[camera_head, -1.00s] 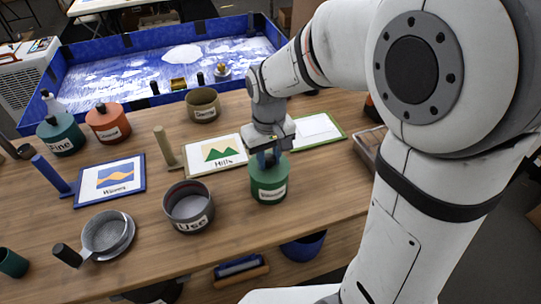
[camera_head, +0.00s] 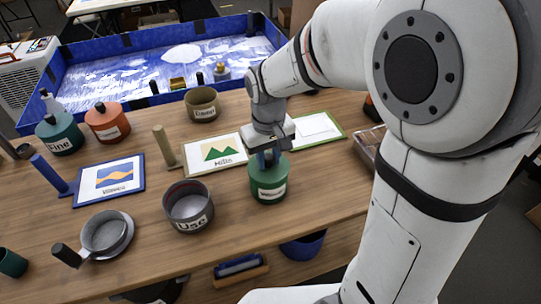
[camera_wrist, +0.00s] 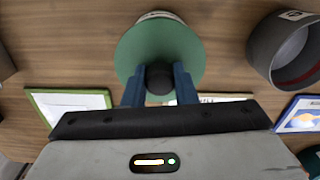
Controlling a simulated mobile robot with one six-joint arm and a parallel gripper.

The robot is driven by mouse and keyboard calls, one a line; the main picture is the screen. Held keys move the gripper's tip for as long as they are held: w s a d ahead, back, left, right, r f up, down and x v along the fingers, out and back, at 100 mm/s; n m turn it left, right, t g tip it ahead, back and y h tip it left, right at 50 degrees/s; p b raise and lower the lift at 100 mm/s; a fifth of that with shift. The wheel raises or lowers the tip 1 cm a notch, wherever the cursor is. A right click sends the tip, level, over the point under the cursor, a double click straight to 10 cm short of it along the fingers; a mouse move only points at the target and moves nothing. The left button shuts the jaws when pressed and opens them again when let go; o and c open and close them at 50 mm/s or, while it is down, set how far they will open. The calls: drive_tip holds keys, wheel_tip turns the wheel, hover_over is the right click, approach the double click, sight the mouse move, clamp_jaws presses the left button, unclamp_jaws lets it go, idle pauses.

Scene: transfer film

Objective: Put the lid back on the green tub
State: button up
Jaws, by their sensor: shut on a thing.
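The green tub (camera_head: 268,191) stands upright on the wooden table, with a white label on its front. The green lid (camera_wrist: 148,45) shows from above in the wrist view, round with a dark knob (camera_wrist: 159,78) in its middle. In the head view the lid is at the tub's top and I see no gap between them, but the gripper partly covers it. My gripper (camera_head: 268,157) is directly above the tub. In the wrist view its blue fingers (camera_wrist: 158,84) are shut on the knob, one on each side.
An open grey tub (camera_head: 188,207) stands left of the green tub. A Hills card (camera_head: 215,152) and a green-framed card (camera_head: 317,130) lie behind it. A clear tray (camera_head: 369,146) is at right. A sieve (camera_head: 106,232) sits front left. The table in front of the tub is clear.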

idle(0.4)
drive_tip(key=o, duration=1.5)
drive_tip(key=shift+r, duration=0.1)
drive_tip(key=shift+r+p, duration=2.65)
drive_tip(key=shift+r, duration=0.75)
clamp_jaws()
drive_tip(key=shift+f, duration=0.3)
